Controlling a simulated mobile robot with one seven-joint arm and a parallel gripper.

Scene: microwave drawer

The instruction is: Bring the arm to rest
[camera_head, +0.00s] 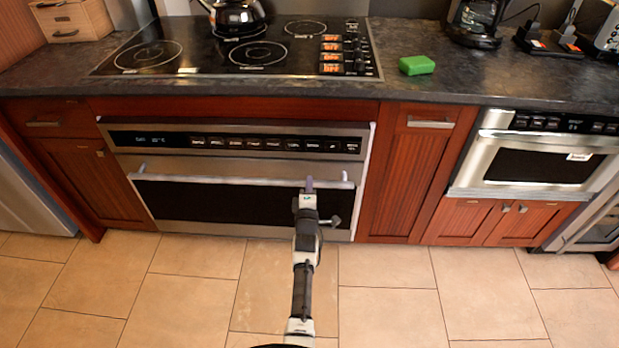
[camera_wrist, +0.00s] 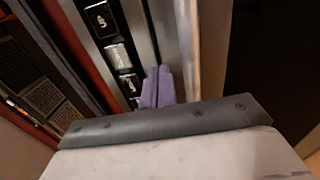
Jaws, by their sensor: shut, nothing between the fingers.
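My gripper (camera_head: 309,185) is at the end of my arm, which reaches forward from the bottom centre of the head view. It is in front of the oven (camera_head: 235,180), overlapping the right part of the oven's handle bar in the picture. Whether it touches the handle cannot be told. In the wrist view the purple fingers of my gripper (camera_wrist: 157,84) are together with nothing between them. They point toward the oven's front, where the button strip (camera_wrist: 115,50) shows close by.
The cooktop (camera_head: 245,50) with a kettle (camera_head: 236,14) is above the oven. A green block (camera_head: 416,65) lies on the dark counter (camera_head: 440,86). A steel microwave drawer (camera_head: 540,160) is at the right and looks closed. The tiled floor (camera_head: 390,300) is clear around my arm.

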